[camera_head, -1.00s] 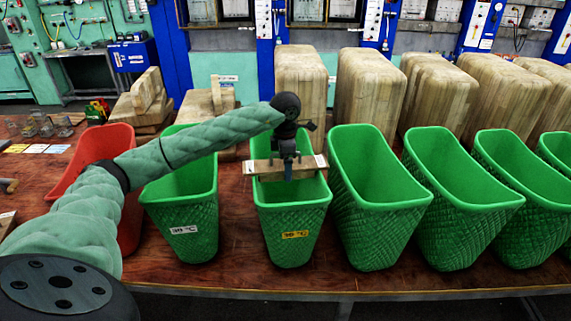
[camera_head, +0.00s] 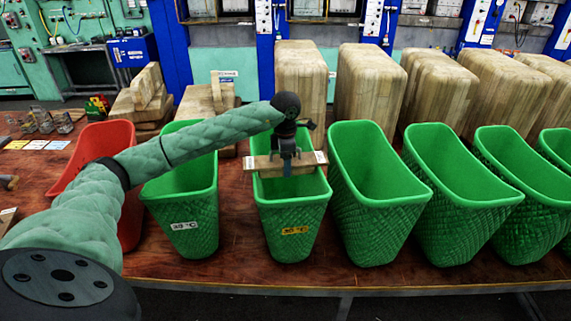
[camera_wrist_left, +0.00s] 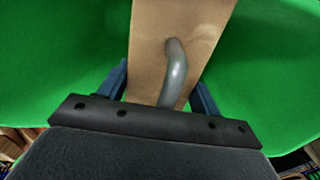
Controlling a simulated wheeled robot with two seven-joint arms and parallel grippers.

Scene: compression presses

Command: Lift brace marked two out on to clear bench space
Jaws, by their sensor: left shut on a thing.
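A light wooden brace (camera_head: 262,163) lies level across the upper part of a green bin (camera_head: 292,218) with a yellow temperature label. It has small pale labels at its ends, too small to read. My left gripper (camera_head: 286,168) is above this bin, pointing down, and is shut on the brace. In the left wrist view the brace (camera_wrist_left: 165,25) has a curved grey handle (camera_wrist_left: 176,72), with the fingers of my left gripper (camera_wrist_left: 160,88) on either side. I cannot tell whether the brace touches the bin. My right gripper is out of view.
A red bin (camera_head: 125,210) and a green bin (camera_head: 190,215) stand left; several green bins (camera_head: 375,210) stand right. Tall wooden blocks (camera_head: 300,85) stand behind. Wooden pieces (camera_head: 145,100), glass jars (camera_head: 45,122) and coloured cards (camera_head: 38,145) are at back left. Bare bench (camera_head: 240,275) shows in front.

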